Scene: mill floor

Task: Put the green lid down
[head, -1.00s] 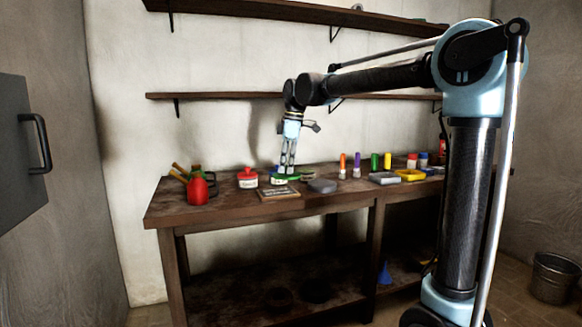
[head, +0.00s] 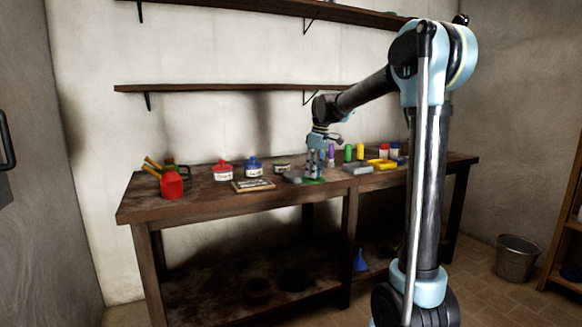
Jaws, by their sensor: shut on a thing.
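My gripper (head: 314,176) points down over the workbench, shut on the green lid (head: 313,181). The lid is a flat green patch under the fingertips, low at the bench top. I cannot tell if it touches the wood. A jar with no lid showing (head: 282,167) stands to the left behind it. A dark grey flat object (head: 292,177) lies just left of the lid. My fingers hide part of the lid.
A red-lidded jar (head: 222,170) and a blue-lidded jar (head: 253,167) stand left on the workbench (head: 200,201), behind a small framed board (head: 253,185). A red can (head: 172,184) is at the left end. A grey tray (head: 357,168) and a yellow tray (head: 381,164) are to the right.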

